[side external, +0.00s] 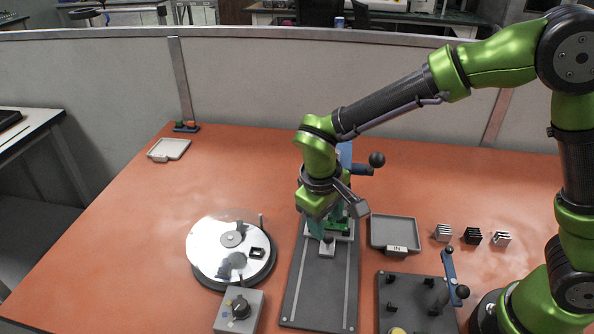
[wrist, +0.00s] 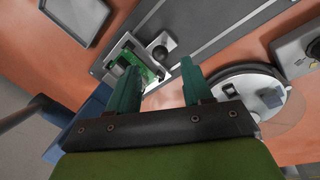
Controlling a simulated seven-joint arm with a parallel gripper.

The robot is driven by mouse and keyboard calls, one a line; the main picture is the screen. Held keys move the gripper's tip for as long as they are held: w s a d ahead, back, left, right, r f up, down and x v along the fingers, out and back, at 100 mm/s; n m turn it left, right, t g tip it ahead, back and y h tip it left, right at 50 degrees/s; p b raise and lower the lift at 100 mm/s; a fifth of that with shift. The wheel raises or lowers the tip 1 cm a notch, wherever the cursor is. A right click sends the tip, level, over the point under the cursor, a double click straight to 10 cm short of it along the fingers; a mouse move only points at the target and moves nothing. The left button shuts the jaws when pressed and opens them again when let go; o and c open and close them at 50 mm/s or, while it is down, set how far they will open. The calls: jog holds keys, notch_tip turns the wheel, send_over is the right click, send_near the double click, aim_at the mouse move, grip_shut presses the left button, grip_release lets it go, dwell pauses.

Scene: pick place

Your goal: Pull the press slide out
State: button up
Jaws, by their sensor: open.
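The press slide (wrist: 122,52) is a light grey carriage holding a green circuit board (wrist: 135,63), with a dark round knob (wrist: 160,52) on its front end. In the side view the slide's front (side external: 327,250) shows on the dark rail plate (side external: 318,290), just below my gripper. The blue press (side external: 345,154) stands behind, partly hidden by my arm. My gripper (wrist: 160,66) is open and empty, its teal fingers pointing down. In the wrist view the knob appears beyond the gap between the fingertips; I cannot tell whether they touch it.
A turntable-like disc (side external: 210,262) and a grey dial box (side external: 240,312) are left of the rail plate. A grey tray (side external: 394,221), several small blocks (side external: 472,236) and a dark lever fixture (side external: 405,312) are to its right. The plate's front half is clear.

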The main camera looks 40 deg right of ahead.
aim_at(328, 236)
jog(key=f, duration=0.3)
jog(key=d+f, duration=0.1)
jog(key=f, duration=0.1)
jog(key=shift+w, duration=0.1)
grip_shut()
